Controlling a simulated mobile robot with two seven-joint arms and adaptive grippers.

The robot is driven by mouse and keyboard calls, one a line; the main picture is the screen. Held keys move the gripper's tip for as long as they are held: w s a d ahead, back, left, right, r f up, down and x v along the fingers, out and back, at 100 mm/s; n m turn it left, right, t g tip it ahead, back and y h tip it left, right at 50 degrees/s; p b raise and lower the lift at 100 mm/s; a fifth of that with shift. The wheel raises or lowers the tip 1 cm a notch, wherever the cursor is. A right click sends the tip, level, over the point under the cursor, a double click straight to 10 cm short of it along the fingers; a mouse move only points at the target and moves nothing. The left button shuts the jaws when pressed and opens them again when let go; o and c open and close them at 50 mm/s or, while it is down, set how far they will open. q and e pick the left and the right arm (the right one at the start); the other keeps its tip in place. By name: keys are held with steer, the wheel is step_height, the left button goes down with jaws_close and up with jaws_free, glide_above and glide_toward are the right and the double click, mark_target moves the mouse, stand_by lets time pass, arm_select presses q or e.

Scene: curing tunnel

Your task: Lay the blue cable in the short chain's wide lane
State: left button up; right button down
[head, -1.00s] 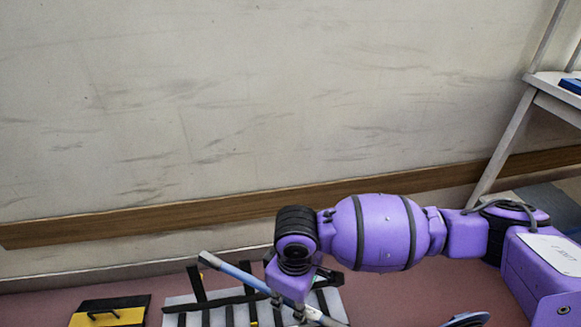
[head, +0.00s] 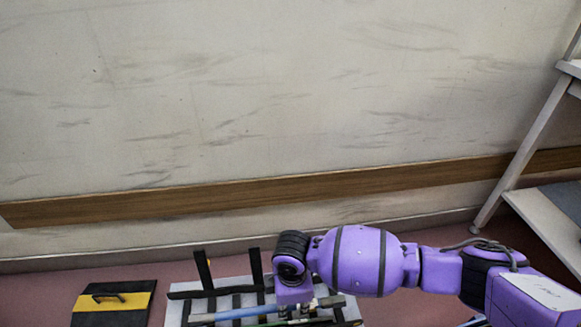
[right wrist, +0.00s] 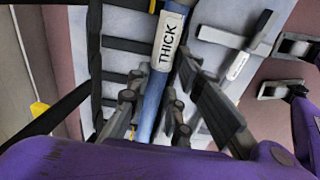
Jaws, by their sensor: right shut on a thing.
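My right gripper (head: 294,312) is shut on the blue cable (head: 236,314) and is low over the pale board (head: 174,308). In the right wrist view the blue cable (right wrist: 153,105) runs between the fingers (right wrist: 150,118) and has a white label reading THICK. In the head view the cable lies nearly level across the board's front part. Black crossbars and upright black posts (head: 204,272) stand on the board; they look like chain parts. I cannot tell which is the short chain's wide lane, or whether the cable touches it.
A black and yellow panel with a handle (head: 112,302) lies left of the board. A grey bar with a small label (right wrist: 238,64) lies beside the cable in the right wrist view. A white rack (head: 520,185) stands at the right. A wall with a wooden rail (head: 200,200) closes the back.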

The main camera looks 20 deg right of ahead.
steer(key=w+f+b, duration=0.1)
steer(key=w, duration=0.1)
steer(key=w+f+b, duration=0.1)
steer(key=w+f, duration=0.1)
steer(key=w+f+b, duration=0.1)
steer(key=w+f, duration=0.1)
steer(key=shift+w+a+f+b, duration=0.1)
steer(key=shift+a+f+b, duration=0.1)
steer(key=shift+a+b, duration=0.2)
steer(key=shift+w+f, duration=0.25)
steer(key=shift+w, duration=0.15)
steer(key=shift+w+a+f+b, duration=0.1)
steer(key=shift+w+f+b, duration=0.15)
steer(key=shift+b, duration=0.15)
step_height(320, 180, down, 3)
steer(key=shift+f+b, duration=0.2)
steer(key=shift+b, duration=0.6)
steer(key=shift+w+r, duration=0.1)
steer(key=shift+r, duration=0.05)
arm_select(q)
step_height(320, 180, down, 7)
steer(key=shift+s+a+r+m+g, duration=0.15)
steer(key=shift+a+m+g, duration=0.05)
steer(key=shift+m+g, duration=0.1)
arm_select(e)
steer(key=c, duration=1.9)
jaws_free()
steer(key=shift+f, duration=0.2)
steer(key=shift+o, duration=0.2)
